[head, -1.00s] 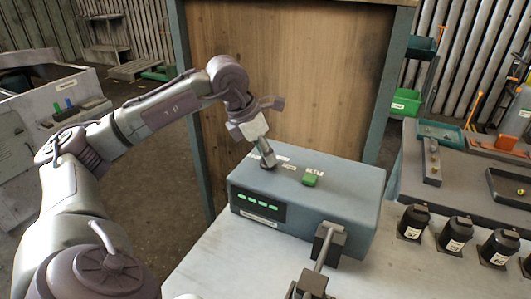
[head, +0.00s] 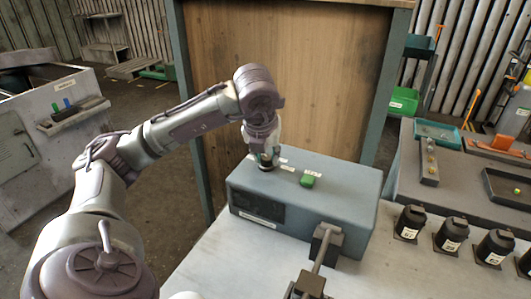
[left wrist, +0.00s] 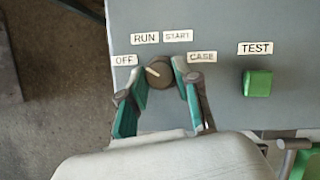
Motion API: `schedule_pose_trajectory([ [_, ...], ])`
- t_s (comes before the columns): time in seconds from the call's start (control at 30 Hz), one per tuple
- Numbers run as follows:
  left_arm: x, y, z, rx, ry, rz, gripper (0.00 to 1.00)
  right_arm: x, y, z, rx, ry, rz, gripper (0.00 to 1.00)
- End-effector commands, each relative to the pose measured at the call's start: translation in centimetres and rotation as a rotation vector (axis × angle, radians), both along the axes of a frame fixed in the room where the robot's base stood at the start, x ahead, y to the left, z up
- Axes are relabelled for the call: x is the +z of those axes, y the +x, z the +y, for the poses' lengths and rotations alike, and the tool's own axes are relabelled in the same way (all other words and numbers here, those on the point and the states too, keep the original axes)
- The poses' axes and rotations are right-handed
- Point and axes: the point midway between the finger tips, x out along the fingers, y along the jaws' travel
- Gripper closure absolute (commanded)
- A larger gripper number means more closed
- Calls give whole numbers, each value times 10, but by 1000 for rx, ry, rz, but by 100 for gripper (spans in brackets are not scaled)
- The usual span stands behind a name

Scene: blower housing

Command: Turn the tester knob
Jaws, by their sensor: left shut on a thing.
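The tester (head: 340,205) is a blue-grey box on the pale table. Its round dark knob (left wrist: 159,73) shows in the left wrist view among the labels OFF, RUN, START and CASE. The knob's white mark points up and left, between OFF and RUN. My left gripper (left wrist: 158,85) is shut on the knob, with a teal finger on each side. In the head view the left gripper (head: 265,162) points down onto the box's top at its back left, hiding the knob. The front display (head: 257,207) is dark. My right gripper is not in view.
A green TEST button (left wrist: 257,83) sits right of the knob; it also shows in the head view (head: 307,181). A dark block with a rod (head: 324,243) stands before the box. Several black numbered pieces (head: 452,234) stand right. A wooden panel (head: 290,80) rises behind.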

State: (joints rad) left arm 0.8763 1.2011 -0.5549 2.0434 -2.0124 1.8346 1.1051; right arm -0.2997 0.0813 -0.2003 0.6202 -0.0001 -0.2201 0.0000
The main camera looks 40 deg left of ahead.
Motion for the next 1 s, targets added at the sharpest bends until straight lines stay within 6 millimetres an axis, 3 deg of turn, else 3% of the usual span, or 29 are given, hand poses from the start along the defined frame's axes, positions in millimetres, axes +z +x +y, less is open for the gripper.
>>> schedule_pose_trajectory([
  [0.4,0,1,-1,170,-1,0,100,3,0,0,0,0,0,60],
  [0.9,-1,1,-1,188,-1,2,100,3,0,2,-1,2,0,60],
  [0.93,-1,1,-1,188,-1,2,67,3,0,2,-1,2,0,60],
  [1.0,-1,1,-1,188,-1,2,55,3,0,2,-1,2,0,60],
])
